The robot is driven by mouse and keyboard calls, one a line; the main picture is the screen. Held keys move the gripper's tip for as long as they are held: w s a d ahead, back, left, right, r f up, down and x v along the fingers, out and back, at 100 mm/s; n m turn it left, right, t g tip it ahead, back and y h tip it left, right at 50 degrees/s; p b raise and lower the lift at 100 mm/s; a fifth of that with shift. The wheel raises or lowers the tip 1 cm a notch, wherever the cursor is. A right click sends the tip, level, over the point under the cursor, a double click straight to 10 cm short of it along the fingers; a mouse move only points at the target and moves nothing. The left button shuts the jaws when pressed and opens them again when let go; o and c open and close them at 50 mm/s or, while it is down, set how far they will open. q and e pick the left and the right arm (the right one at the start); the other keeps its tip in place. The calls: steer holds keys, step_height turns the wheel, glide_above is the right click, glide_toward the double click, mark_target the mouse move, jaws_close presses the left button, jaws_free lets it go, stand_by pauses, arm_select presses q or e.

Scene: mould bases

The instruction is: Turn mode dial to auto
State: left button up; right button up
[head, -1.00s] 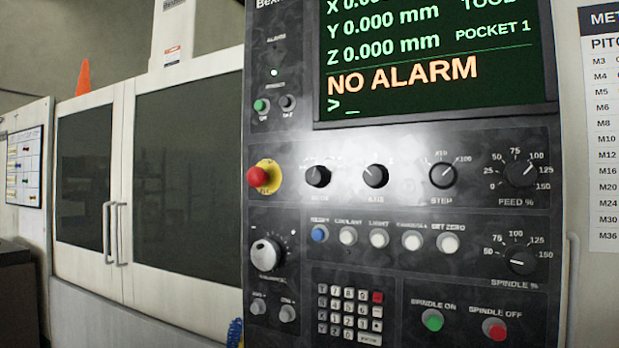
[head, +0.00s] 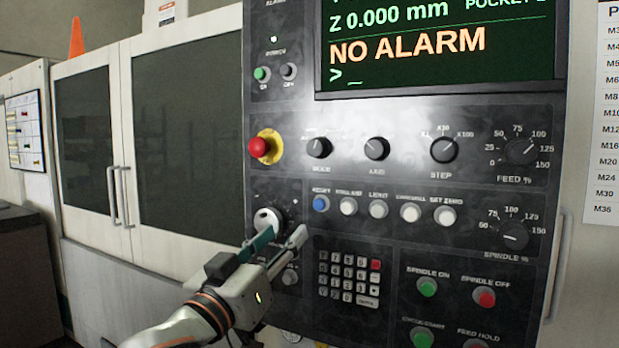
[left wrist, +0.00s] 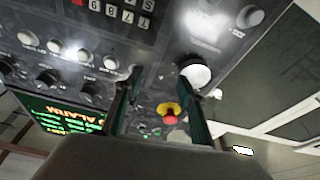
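The mode dial (head: 318,148) is a black knob on the control panel, right of the red emergency stop (head: 262,147). Its white mark points up and slightly right; the position labels around it are too small to read. My left gripper (head: 286,238) is open and empty, below and left of the dial, its fingertips in front of the panel near the white handwheel (head: 266,220). In the left wrist view the panel appears upside down, with the emergency stop (left wrist: 170,119) between the open fingers; I cannot make out the mode dial there. My right gripper is not in view.
The axis dial (head: 376,149) and step dial (head: 444,149) are right of the mode dial. The blue reset button (head: 321,204) and several white buttons sit below. The screen (head: 440,45) reads NO ALARM. A vertical handle (head: 558,262) stands at the panel's right edge.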

arm_select(q)
steer(key=t+h, duration=0.1)
steer(key=h, duration=0.1)
glide_toward(314, 149)
steer(key=shift+m, duration=0.4)
steer(key=p+x, duration=0.1)
steer(key=x, duration=0.7)
steer(key=shift+w, duration=0.15)
steer(key=shift+c, duration=0.5)
steer(key=c, duration=1)
